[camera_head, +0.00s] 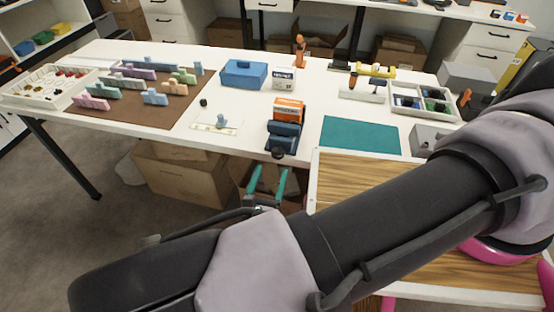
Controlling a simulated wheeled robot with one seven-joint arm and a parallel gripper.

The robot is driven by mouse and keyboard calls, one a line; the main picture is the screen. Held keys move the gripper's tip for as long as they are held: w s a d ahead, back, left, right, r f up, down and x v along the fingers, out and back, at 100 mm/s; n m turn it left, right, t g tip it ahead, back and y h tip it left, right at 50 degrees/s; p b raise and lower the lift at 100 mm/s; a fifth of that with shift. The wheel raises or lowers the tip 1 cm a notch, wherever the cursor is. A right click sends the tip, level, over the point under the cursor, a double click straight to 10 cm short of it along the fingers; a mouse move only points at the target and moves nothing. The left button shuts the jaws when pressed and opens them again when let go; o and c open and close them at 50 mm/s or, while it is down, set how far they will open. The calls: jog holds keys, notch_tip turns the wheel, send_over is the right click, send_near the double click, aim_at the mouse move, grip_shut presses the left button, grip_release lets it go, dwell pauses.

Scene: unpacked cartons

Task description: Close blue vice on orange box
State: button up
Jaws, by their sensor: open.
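The blue vice (284,136) stands near the front edge of the white table, with its dark round handle end facing me. The orange box (290,108) sits upright at the far side of the vice, by its jaws. I cannot tell whether the jaws touch the box. My gripper (268,177) has two teal fingers, apart and empty, pointing toward the vice from in front of and below the table edge in the picture. The fingers are a short way from the vice handle and appear not to touch it.
The white table (230,120) holds a blue toolbox (244,74), a white box (284,78), a teal mat (361,135) and a divided tray (421,103). A brown mat (130,108) with several coloured blocks lies left. A wood-topped surface (345,183) stands at right. Cartons (180,175) are under the table.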

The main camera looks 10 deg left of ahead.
aim_at(277, 156)
jog(key=w, duration=0.6)
jog(key=shift+d, duration=0.2)
grip_shut()
jog(key=shift+m, duration=0.3)
